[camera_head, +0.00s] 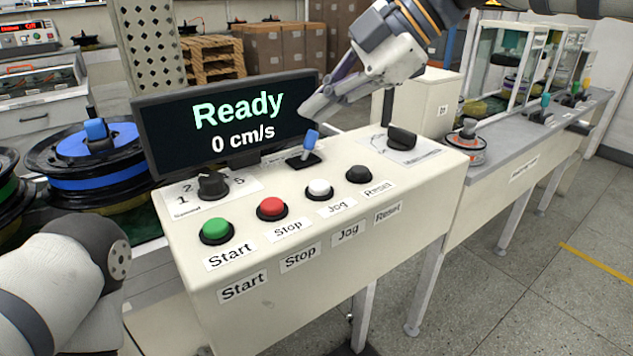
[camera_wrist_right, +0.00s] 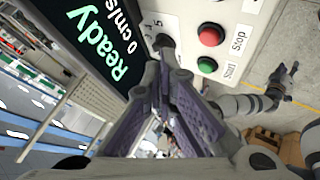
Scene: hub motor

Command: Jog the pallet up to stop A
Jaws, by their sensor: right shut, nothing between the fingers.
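The cream control panel (camera_head: 330,225) has a white Jog button (camera_head: 319,188). A black screen (camera_head: 235,118) behind it reads "Ready" and "0 cm/s", and also shows in the right wrist view (camera_wrist_right: 95,40). My right gripper (camera_head: 306,110) is shut and empty, above the back of the panel near the blue-tipped lever (camera_head: 309,142). Its fingers show in the right wrist view (camera_wrist_right: 167,78). My left gripper is outside the head view; a small dark shape (camera_wrist_right: 286,76) in the right wrist view may be it. I cannot identify the pallet or stop A.
The panel also carries a green Start button (camera_head: 217,231), red Stop button (camera_head: 271,208), black Reset button (camera_head: 359,174), numbered knob (camera_head: 212,185) and black knob (camera_head: 402,138). A blue-banded hub motor (camera_head: 90,180) is at left. A grey bench (camera_head: 530,135) is at right.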

